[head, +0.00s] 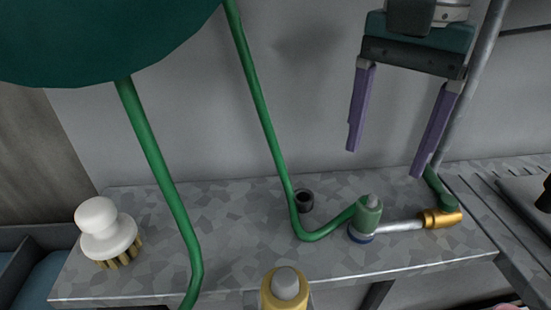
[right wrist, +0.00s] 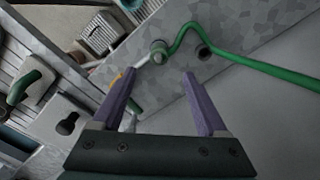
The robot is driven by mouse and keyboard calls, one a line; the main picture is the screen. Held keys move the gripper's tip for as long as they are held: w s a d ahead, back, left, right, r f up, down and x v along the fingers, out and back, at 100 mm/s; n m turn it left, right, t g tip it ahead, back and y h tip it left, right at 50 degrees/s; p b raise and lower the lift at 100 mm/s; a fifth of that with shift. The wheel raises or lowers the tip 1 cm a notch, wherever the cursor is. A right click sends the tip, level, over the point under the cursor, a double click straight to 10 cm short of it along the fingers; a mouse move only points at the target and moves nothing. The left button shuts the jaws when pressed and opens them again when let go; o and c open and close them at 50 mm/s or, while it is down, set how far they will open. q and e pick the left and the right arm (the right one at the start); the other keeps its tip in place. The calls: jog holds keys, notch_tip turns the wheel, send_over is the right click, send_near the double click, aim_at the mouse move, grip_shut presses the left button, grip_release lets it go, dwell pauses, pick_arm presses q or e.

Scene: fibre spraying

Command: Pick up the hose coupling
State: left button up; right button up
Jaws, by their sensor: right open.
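A green hose (head: 265,115) hangs down and bends along the speckled ledge to a green and grey coupling (head: 367,217) with a blue ring at its base. A silver pipe runs right from it to a brass-coloured end piece (head: 441,218). My right gripper (head: 385,162) is open and empty, its purple fingers pointing down above the coupling and pipe. In the right wrist view the coupling (right wrist: 158,51) shows just beyond and between the fingertips (right wrist: 156,73), apart from them. The left finger partly covers the brass piece there. My left gripper is not in view.
The speckled ledge (head: 240,225) also bears a white-handled brush (head: 104,232) at left and a small black ring (head: 304,201). A yellow bottle-like thing (head: 284,290) stands in front. A slanted grey pole (head: 480,75) rises behind the right gripper. A second hose (head: 160,170) hangs at left.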

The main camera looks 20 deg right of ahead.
aim_at(372, 198)
notch_tip(372, 198, down, 4)
jog(key=shift+s+d+f+b, duration=0.1)
jog(key=shift+f+b, duration=0.15)
jog(key=shift+b, duration=0.05)
notch_tip(372, 198, down, 5)
jog(key=shift+f+b, duration=0.2)
jog(key=shift+b, duration=0.4)
grip_shut()
jog(key=shift+r, duration=0.1)
